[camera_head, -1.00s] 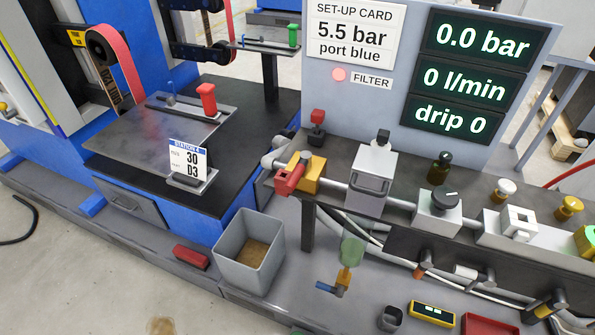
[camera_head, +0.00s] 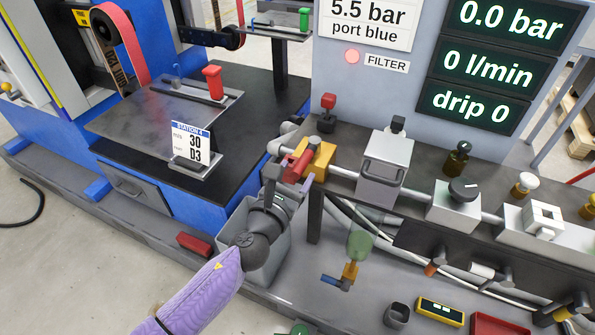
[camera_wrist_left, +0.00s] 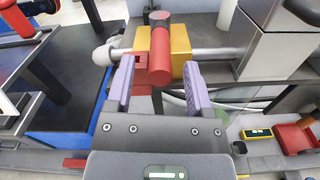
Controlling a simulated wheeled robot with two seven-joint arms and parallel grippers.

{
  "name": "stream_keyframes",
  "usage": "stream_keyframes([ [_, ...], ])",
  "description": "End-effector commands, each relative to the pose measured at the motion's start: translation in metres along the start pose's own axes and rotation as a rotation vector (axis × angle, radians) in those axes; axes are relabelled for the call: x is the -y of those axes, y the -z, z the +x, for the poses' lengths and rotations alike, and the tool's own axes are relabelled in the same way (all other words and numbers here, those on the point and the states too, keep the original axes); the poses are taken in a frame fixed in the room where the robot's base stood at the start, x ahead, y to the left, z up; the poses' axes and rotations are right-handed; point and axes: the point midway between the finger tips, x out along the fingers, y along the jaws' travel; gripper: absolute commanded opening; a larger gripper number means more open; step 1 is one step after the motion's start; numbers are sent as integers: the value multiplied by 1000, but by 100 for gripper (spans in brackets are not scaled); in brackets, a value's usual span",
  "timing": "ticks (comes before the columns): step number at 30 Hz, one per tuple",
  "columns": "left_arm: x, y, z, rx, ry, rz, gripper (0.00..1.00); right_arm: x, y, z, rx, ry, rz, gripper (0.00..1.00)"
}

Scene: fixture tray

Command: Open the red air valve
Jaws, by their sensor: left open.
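The air valve has a yellow body (camera_head: 320,156) on the grey pipe and a red lever handle (camera_head: 299,164) that points down toward the left in the head view. In the left wrist view the red handle (camera_wrist_left: 160,52) appears as a thick cylinder in front of the yellow body (camera_wrist_left: 180,42). My left gripper (camera_head: 288,181) is open at the valve. In the wrist view its two purple fingers (camera_wrist_left: 158,82) stand on either side of the handle's lower end, with visible gaps; contact cannot be made out. My right gripper is not in view.
Displays read 0.0 bar (camera_head: 510,22), 0 l/min (camera_head: 487,66) and drip 0 (camera_head: 471,106). A grey regulator block (camera_head: 386,165) stands right of the valve, and a red-topped fitting (camera_head: 327,112) behind it. A grey bin (camera_head: 232,236) is below my left arm.

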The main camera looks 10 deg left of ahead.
Motion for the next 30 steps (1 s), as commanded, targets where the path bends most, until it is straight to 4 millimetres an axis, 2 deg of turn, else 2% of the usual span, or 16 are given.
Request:
stream_keyframes([
  [4, 0, 1, 12, 0, 0, 0, 67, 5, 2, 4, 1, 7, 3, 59],
  [12, 0, 0, 14, 0, 1, -1, 67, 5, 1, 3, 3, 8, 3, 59],
  [21, 0, 0, 14, -1, 1, -1, 4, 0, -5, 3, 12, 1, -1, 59],
  [22, 0, 0, 14, -1, 1, -1, 0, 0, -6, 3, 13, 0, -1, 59],
  [30, 0, 0, 14, -1, 1, -2, 0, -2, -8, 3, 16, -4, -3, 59],
])
